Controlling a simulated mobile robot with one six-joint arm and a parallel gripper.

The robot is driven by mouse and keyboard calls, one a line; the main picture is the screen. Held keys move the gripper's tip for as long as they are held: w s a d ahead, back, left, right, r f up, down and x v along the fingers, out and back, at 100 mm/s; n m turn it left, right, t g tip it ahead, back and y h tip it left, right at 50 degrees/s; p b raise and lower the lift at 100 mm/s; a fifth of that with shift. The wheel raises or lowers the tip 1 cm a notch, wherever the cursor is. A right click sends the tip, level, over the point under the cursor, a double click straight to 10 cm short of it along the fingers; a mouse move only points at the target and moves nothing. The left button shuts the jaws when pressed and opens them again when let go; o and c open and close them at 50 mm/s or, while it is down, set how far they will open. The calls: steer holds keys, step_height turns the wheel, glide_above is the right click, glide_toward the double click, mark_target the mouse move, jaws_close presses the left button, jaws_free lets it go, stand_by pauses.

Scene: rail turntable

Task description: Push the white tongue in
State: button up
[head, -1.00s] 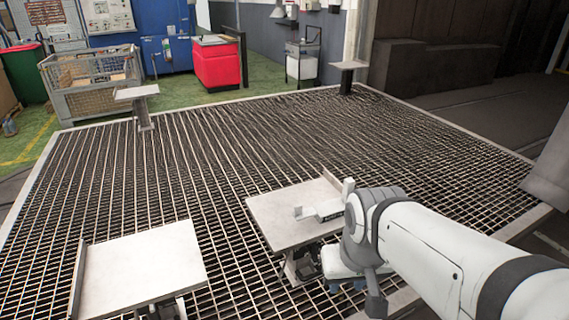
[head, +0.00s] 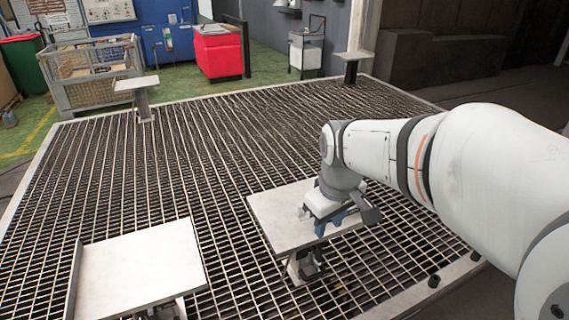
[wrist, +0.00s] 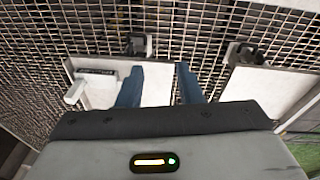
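My gripper (wrist: 160,68) is open, its two blue fingers apart with nothing seen held between them. In the head view my gripper (head: 328,222) is low over the right-hand pale plate (head: 270,215). A small light piece (head: 303,213) shows at its left side; it may be part of the device with the white tongue. In the wrist view a dark, flat body (wrist: 97,72) lies on the plate, left of the left finger, with a white block (wrist: 76,91) beside it. I cannot tell which piece is the tongue. Contact with the fingers cannot be seen.
Another pale plate (head: 140,268) on a post stands to the left, with a raised left edge. The floor is a metal grating (head: 200,160). Two small pedestals, a mesh crate (head: 95,78) and a red cabinet (head: 218,55) are farther back. Space behind the plates is clear.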

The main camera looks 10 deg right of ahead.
steer(key=w+f+n, duration=0.4)
steer(key=w+n, duration=0.1)
steer(key=w, duration=0.4)
steer(key=w+f+n+g, duration=0.1)
steer(key=w+f+n, duration=0.4)
steer(key=w, duration=0.4)
steer(key=w+f+n+g, duration=0.1)
steer(key=w+f+n, duration=0.3)
steer(key=w, duration=0.6)
steer(key=shift+a+f+n+b, duration=0.1)
steer(key=shift+f+n+b, duration=0.25)
steer(key=shift+n, duration=0.65)
steer(key=shift+w+f, duration=0.2)
step_height(320, 180, down, 8)
steer(key=shift+r, duration=0.25)
steer(key=shift+c, duration=0.4)
jaws_close()
